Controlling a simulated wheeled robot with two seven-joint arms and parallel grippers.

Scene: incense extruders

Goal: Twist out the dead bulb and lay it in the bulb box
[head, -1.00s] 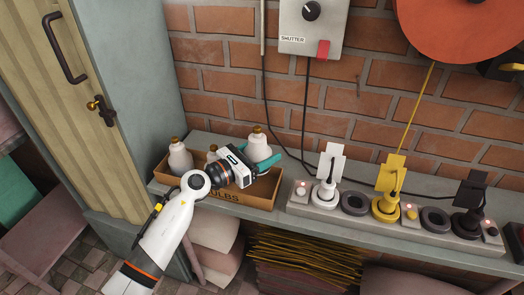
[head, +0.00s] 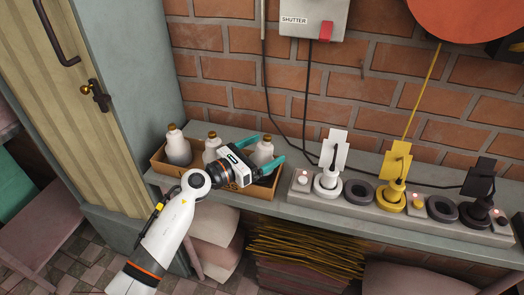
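The bulb box (head: 262,190) is an open brown carton on the grey shelf, left of centre. Two white bulbs with brass ends, a left one (head: 177,147) and a middle one (head: 212,146), stand in it. A third bulb (head: 263,149) is at the box's right end, brass end up, its lower part hidden by my gripper. My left gripper (head: 271,147) reaches over the box with its teal fingers spread, one on each side of this third bulb. The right gripper is out of view.
A power strip (head: 328,207) with white, yellow and black plugs lies on the shelf (head: 283,210) right of the box. Cables run up the brick wall to a shutter switch box (head: 312,18). A cabinet door (head: 65,110) stands left.

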